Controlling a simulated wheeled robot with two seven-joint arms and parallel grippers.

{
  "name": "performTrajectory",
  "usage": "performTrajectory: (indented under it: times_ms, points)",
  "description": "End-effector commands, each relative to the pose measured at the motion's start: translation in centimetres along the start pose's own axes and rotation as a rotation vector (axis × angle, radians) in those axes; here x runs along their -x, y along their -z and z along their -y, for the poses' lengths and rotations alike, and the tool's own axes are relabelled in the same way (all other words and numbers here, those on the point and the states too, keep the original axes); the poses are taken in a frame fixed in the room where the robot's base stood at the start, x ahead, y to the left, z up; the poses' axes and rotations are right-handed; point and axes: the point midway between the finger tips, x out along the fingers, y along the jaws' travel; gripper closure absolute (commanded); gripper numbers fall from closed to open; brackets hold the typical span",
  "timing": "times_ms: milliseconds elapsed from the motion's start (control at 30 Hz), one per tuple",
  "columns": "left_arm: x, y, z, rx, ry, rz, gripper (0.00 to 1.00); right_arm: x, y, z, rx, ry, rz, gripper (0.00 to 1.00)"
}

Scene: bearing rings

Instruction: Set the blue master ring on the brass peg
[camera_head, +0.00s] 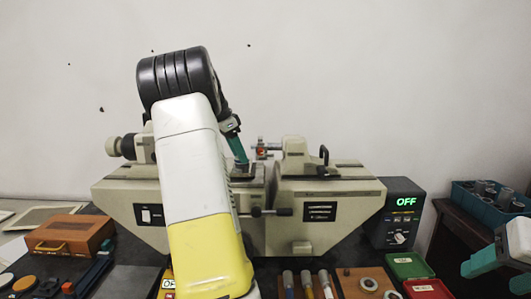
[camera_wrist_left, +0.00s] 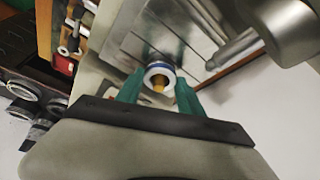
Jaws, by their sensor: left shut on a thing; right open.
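In the left wrist view, the blue master ring (camera_wrist_left: 160,68), with a pale face, sits between the teal fingertips of my left gripper (camera_wrist_left: 158,80), which is shut on it. The brass peg (camera_wrist_left: 159,84) shows through the ring's hole; I cannot tell how far down the peg the ring is. In the head view my left gripper (camera_head: 241,164) points down at the middle of the measuring machine (camera_head: 330,205); ring and peg are too small to make out there. My right gripper (camera_head: 500,275) is open and empty at the lower right edge, partly cut off.
A control box (camera_head: 399,212) reading OFF stands right of the machine. A teal crate (camera_head: 478,207) of rings is at far right. A wooden box (camera_head: 75,236) is at left. Screwdriver-like tools, a wooden tray (camera_head: 349,285) and a green case (camera_head: 410,266) lie in front.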

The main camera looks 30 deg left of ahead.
Motion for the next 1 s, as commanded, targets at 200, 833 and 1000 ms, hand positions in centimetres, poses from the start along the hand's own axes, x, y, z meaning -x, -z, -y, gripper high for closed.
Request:
performTrajectory:
  times_ms: [200, 833, 1000]
  points:
    - [-0.19, -0.07, 0.01, 0.0, 0.001, 0.0, 1.0, 0.0, 0.0, 0.0, 0.0, 0.0, 0.0, 0.43]
    - [-0.35, -0.15, 0.0, 0.0, 0.0, 0.0, 0.3, 0.0, 0.0, 0.0, 0.0, 0.0, 0.0, 0.43]
    - [0.28, 0.15, 0.03, -0.001, 0.0, 0.0, 0.3, 0.0, 0.0, 0.0, 0.0, 0.0, 0.0, 0.43]
